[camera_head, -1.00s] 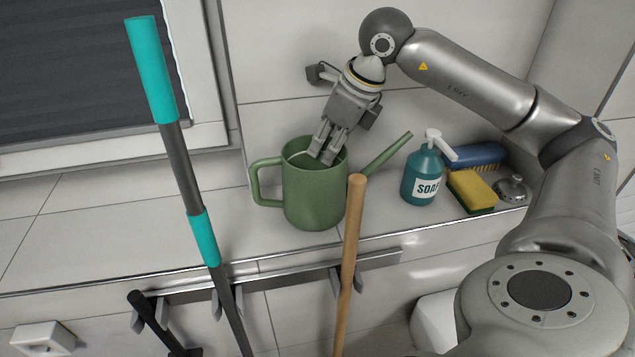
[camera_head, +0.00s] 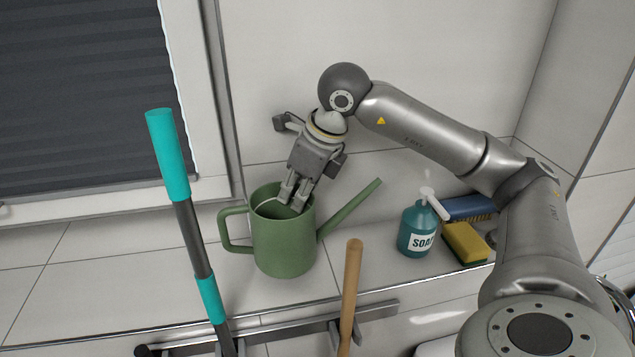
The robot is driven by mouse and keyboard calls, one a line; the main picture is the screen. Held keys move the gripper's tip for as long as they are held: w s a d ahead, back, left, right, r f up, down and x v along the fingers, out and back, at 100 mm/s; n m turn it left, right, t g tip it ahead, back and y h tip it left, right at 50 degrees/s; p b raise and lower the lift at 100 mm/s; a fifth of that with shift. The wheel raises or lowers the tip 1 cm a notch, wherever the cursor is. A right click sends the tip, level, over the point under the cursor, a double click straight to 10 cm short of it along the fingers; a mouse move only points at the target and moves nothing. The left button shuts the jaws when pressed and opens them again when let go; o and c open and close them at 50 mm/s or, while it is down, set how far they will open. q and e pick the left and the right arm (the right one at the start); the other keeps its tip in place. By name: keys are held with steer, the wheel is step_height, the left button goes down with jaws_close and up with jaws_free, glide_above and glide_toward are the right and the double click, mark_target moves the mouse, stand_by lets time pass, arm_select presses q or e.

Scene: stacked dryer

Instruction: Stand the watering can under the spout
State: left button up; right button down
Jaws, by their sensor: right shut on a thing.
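The green watering can (camera_head: 284,245) is upright over the grey-white tiled ledge, its loop handle to the left and its long spout pointing up to the right. I cannot tell whether its base touches the ledge. My right gripper (camera_head: 293,196) comes down from above, with its fingertips inside the can's open top. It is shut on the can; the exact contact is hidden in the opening. The spout the can belongs under is not in view. My left gripper is not in view.
A teal soap bottle (camera_head: 417,230), a yellow sponge (camera_head: 465,243) and a blue brush (camera_head: 468,208) stand to the right. A teal-and-grey pole (camera_head: 190,235) and a wooden handle (camera_head: 350,290) rise in front at a rail (camera_head: 280,325). The ledge left of the can is clear.

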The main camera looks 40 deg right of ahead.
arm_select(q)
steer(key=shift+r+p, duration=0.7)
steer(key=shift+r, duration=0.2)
arm_select(e)
steer(key=w+a, duration=0.6)
steer(key=a, duration=0.5)
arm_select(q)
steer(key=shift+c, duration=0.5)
arm_select(e)
steer(key=shift+d, duration=0.15)
